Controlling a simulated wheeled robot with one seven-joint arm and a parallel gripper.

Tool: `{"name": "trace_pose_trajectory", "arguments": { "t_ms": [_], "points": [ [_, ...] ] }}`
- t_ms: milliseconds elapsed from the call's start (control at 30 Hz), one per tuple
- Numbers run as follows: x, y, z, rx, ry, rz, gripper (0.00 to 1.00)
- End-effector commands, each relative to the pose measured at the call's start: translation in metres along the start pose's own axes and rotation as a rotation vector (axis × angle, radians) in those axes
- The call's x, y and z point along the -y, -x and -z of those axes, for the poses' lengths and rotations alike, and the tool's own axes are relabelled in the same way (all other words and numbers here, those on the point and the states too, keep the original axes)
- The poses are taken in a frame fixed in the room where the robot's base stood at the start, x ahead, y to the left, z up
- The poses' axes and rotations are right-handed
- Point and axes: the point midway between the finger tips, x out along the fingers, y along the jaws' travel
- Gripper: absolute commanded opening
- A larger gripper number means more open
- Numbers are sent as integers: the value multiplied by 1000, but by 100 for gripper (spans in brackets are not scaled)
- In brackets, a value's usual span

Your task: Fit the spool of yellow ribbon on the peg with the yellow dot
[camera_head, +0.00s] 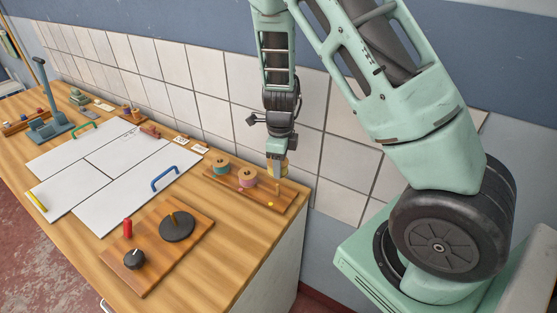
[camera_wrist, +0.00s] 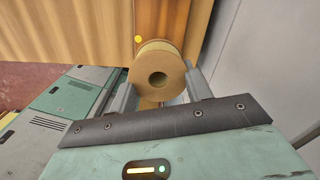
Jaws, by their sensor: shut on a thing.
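The spool of yellow ribbon (camera_wrist: 157,76) is between the two fingers of my gripper (camera_wrist: 160,92) in the wrist view. Its tan flange and central hole face the camera. In the head view my gripper (camera_head: 275,172) points down over the right end of the wooden peg board (camera_head: 290,197), and the yellow spool (camera_head: 285,167) shows partly behind a finger. The yellow dot (camera_head: 270,204) is on the board's front edge; it also shows in the wrist view (camera_wrist: 139,38), beyond the spool.
The tiled wall (camera_head: 225,105) is close behind. White panels with handles (camera_head: 110,165) and a wooden board with knobs (camera_head: 158,245) lie on the counter.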

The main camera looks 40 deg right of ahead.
Motion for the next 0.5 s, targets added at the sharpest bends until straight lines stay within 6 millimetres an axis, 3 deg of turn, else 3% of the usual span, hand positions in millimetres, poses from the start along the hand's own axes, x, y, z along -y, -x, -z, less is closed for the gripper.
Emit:
{"name": "trace_pose_trajectory", "arguments": {
  "t_ms": [333,500],
  "points": [
    [0,2,0,-2,2,-1,22],
    [0,-13,0,-1,4,0,22]
  ]
}}
